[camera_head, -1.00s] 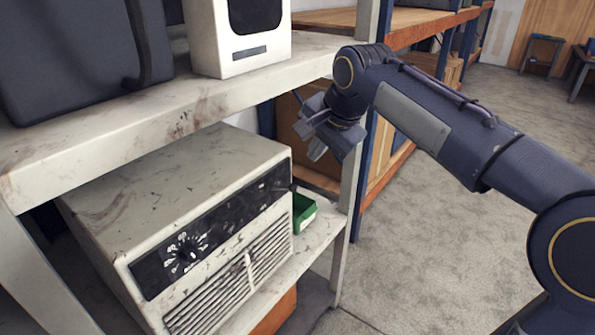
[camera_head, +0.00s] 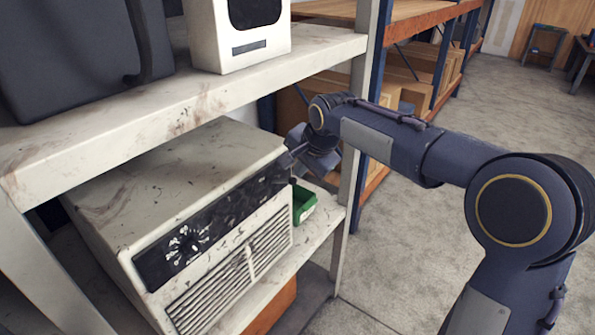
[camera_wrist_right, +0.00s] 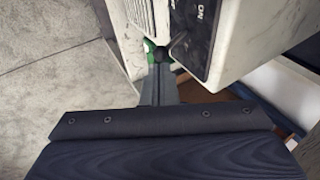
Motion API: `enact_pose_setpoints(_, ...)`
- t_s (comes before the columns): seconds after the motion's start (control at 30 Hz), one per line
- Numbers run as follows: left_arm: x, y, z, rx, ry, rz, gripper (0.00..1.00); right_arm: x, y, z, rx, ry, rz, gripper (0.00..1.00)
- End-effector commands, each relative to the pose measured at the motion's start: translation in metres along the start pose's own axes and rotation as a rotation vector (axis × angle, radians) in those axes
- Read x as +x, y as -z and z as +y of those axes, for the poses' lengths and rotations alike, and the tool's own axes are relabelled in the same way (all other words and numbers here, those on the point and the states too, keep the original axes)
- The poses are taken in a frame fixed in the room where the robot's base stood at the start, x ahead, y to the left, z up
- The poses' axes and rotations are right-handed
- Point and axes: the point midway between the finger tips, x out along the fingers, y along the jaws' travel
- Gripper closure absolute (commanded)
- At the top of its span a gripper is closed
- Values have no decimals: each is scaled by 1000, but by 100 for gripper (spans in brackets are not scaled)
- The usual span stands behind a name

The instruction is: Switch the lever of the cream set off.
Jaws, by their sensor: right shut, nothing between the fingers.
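The cream set (camera_head: 180,180) is a boxy, scuffed unit on the lower shelf, with a dark control strip (camera_head: 215,225) and a grille on its front. Its lever (camera_wrist_right: 160,54) shows in the right wrist view as a dark knob at the end of the strip, beside the "ON" lettering. My right gripper (camera_head: 285,169) is shut and empty, at the right end of the strip. In the wrist view its fingertips (camera_wrist_right: 159,66) are right at the knob; whether they touch cannot be told. In the head view the gripper hides the lever. My left gripper is out of view.
A green bin (camera_head: 304,203) stands on the lower shelf just right of the set. The upper shelf (camera_head: 150,118) overhangs the set and carries a white device (camera_head: 238,58) and a dark case (camera_head: 70,55). A shelf post (camera_head: 350,185) stands close to my right forearm.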

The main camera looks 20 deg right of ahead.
Motion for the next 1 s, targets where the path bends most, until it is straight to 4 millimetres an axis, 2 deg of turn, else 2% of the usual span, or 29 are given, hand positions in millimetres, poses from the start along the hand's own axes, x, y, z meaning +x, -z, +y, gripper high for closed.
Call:
enact_pose_setpoints(0.1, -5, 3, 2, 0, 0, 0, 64, 16, 0, 0, 0, -2, -1, 100)
enact_pose_setpoints(0.3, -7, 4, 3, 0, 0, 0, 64, 30, 0, 0, 0, 0, 0, 100)
enact_pose_setpoints(0.7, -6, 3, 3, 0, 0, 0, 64, 32, 0, 0, 0, 3, 0, 100)
enact_pose_setpoints(1.0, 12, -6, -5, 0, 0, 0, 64, 36, -1, 7, 11, 54, 1, 100)
